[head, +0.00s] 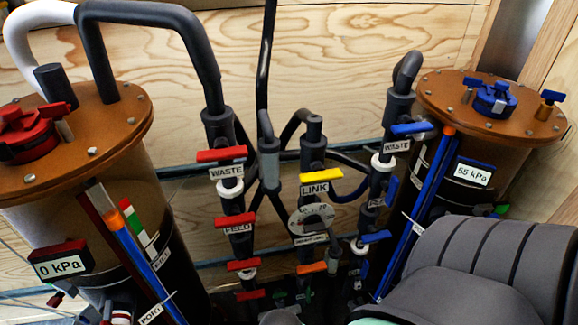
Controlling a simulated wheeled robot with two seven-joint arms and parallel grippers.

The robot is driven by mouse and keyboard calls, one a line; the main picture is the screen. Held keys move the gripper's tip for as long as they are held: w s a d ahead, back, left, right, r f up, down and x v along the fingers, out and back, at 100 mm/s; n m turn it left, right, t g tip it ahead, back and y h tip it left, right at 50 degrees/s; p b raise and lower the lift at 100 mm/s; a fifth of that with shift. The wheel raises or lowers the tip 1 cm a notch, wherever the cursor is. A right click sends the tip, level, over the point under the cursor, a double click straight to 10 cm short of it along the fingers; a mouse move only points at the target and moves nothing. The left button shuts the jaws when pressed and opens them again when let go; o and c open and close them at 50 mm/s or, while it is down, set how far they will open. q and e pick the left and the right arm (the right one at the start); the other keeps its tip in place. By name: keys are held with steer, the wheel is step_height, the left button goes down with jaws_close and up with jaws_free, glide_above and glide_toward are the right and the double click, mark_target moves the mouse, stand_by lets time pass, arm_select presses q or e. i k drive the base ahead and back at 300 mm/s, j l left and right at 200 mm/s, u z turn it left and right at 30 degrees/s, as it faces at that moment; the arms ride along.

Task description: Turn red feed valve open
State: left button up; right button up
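The red feed valve (235,220) sits on the left vertical black pipe, just above a white label reading FEED. Its red bar handle lies roughly level, crosswise to the pipe. A red valve marked WASTE (221,155) is above it on the same pipe, also with a level handle. More red handles (243,265) are lower down. The left tank (130,180) has a brown lid, a red cap and a gauge (60,262) reading 0 kPa. Neither gripper shows. A dark grey ribbed arm part of mine fills the lower right and hides what is behind it.
A yellow LINK valve (314,189) and a round dial (311,220) stand right of the feed pipe. Blue valves (411,129) line the right pipe, beside the right tank (490,105), whose gauge (474,173) reads 55 kPa. A plywood wall (330,60) closes the back.

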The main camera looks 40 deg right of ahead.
mark_target(235, 218)
steer(key=z, duration=0.8)
